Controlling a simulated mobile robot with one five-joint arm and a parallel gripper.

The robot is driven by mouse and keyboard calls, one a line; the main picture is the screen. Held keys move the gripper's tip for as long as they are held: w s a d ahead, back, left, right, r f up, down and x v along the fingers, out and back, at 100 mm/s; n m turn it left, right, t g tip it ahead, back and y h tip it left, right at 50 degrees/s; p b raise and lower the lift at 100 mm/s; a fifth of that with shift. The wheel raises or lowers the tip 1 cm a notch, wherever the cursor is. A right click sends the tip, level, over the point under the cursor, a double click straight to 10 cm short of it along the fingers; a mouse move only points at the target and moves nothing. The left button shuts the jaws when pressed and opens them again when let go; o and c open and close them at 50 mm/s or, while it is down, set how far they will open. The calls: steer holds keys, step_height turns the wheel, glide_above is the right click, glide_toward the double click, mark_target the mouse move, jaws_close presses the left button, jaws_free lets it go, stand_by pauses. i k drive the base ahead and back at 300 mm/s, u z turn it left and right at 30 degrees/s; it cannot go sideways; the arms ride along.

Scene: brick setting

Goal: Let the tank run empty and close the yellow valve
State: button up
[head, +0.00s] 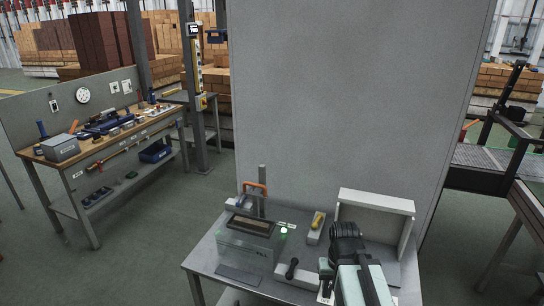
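The yellow valve (318,221) is a small yellow handle on a light grey block, on the metal table right of centre. Left of it stands what looks like the tank, a grey metal box (247,247) with a dark, framed top. A small green light (284,230) shows at its right corner. I cannot make out any liquid level. My gripper (346,229) is a dark shape at the end of my pale arm, right of the yellow valve and seemingly apart from it. Its fingers are not clear from this angle.
An orange handle (256,187) stands on a bracket behind the tank. A black-handled lever (292,268) sits in front. A white open-fronted box (377,202) is beside my arm. A large grey panel (350,100) rises behind. A workbench (100,150) with tools stands left, across open floor.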

mark_target(314, 226)
steer(key=u, duration=1.55)
steer(key=i, duration=0.5)
steer(key=z, duration=1.75)
